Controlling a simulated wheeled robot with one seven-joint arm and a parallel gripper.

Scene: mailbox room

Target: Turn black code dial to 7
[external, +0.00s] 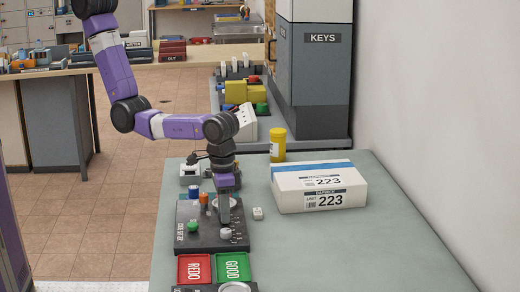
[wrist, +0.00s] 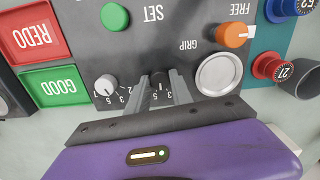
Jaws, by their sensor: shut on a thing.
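The dark control panel (external: 200,243) lies on the grey-green table. In the wrist view, upside down, the black dial (wrist: 161,79) sits between my gripper's two grey fingers (wrist: 161,84), with small scale numbers such as 3 and 5 beside it. My gripper (external: 227,218) points down at the panel and is shut on the black dial. The fingers hide the dial's sides and part of its scale, so I cannot tell its setting. A white dial (wrist: 106,86) with its own scale is beside it, and it also shows in the external view (external: 226,233).
Near the dial are a green knob (wrist: 115,17), an orange knob (wrist: 232,35) and a round silver button (wrist: 217,74). REDO (external: 194,268) and GOOD (external: 232,266) pads lie in front. A white box (external: 319,200) stands to the right; the table's front right is clear.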

